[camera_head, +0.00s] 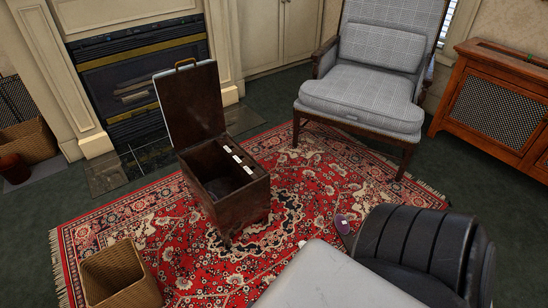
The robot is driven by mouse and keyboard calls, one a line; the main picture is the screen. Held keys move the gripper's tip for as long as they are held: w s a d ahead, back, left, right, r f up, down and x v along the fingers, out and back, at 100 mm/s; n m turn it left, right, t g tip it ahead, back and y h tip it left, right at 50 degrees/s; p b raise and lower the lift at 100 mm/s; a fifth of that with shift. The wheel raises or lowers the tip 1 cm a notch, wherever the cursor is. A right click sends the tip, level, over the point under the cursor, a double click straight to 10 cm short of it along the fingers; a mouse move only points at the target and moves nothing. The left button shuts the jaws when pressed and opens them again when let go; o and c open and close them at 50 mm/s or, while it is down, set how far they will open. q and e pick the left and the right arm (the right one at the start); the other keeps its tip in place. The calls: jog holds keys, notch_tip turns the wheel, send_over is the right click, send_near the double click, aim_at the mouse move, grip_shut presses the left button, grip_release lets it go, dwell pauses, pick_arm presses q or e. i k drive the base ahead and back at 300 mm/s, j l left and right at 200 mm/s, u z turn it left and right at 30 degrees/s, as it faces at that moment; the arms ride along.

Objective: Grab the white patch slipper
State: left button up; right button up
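A small dark purple thing with a pale patch, which looks like the slipper (343,224), lies on the red rug right of the middle. It is close to the left side of a black ribbed seat, and its lower part is partly hidden. It is too small to make out the patch clearly. Neither of my grippers shows in the head view.
An open dark wooden box (235,205) with its lid up stands on the patterned rug (180,235). A wicker basket (122,275) is at lower left. The black seat (415,240) is at lower right. A grey armchair (365,95) stands behind.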

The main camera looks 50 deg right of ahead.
aim_at(341, 224)
jog(key=z, duration=2.4)
jog(key=i+j, duration=0.2)
jog(key=i, duration=0.2)
jog(key=i+j, duration=0.15)
jog(key=i, duration=0.2)
